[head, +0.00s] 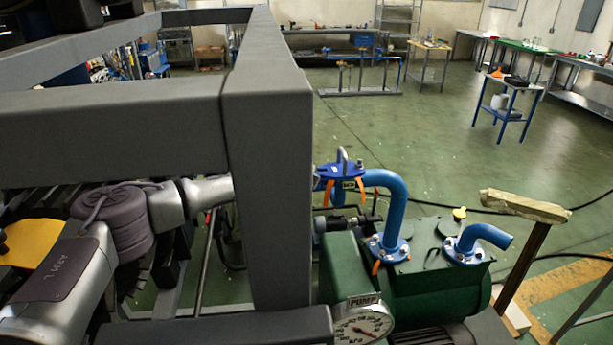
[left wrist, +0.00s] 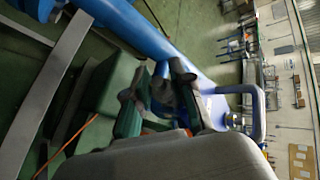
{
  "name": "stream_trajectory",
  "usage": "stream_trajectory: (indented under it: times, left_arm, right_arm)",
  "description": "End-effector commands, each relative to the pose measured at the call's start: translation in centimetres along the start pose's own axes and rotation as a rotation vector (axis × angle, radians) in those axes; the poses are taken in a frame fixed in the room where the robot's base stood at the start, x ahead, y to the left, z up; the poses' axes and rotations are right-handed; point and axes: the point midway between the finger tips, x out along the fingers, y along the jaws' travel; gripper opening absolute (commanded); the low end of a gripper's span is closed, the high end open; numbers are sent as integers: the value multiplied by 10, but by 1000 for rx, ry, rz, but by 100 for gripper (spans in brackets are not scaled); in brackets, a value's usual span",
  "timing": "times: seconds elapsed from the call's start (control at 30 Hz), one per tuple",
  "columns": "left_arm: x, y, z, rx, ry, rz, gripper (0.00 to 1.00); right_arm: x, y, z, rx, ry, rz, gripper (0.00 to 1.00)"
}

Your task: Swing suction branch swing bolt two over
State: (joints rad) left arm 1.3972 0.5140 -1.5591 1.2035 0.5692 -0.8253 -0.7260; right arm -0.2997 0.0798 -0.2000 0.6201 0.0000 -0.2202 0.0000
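The blue suction branch (head: 395,205) rises from the green pump and bends left to a blue flange (head: 343,171). Orange swing bolts (head: 329,192) hang at this flange; a second (head: 362,190) is at its right side. I cannot tell which is number two. My left arm comes in from the left and passes behind the grey post, which hides its gripper in the head view. In the left wrist view, the dark fingers of my left gripper (left wrist: 160,92) are close in front of blue piping (left wrist: 150,38). Whether they touch or hold anything is unclear. My right gripper is not in view.
A thick grey frame post (head: 268,170) and its beams stand close in front. The green pump (head: 435,280) and a pressure gauge (head: 362,322) are at lower right. A wooden-topped post (head: 525,206) stands farther right. Open green floor lies behind.

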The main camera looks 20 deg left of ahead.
Motion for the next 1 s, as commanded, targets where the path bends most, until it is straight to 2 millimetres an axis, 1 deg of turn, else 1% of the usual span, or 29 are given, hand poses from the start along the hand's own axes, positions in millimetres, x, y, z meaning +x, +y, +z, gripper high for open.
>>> stream_trajectory:
  times: [0.27,0.33,0.47,0.57,0.9,1.0]
  left_arm:
    - [0,0,0,-1,0,-1,35]
    - [-1,0,0,-1,1,-1,35]
    - [-8,0,0,-2,2,0,35]
    - [-21,0,0,-2,3,-1,35]
    - [-90,0,1,-1,1,-2,35]
    - [-105,0,0,-1,2,-2,35]
  right_arm:
    - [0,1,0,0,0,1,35]
    - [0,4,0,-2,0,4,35]
    - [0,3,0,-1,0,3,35]
    - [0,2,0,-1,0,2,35]
    - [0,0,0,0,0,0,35]
    - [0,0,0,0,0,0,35]
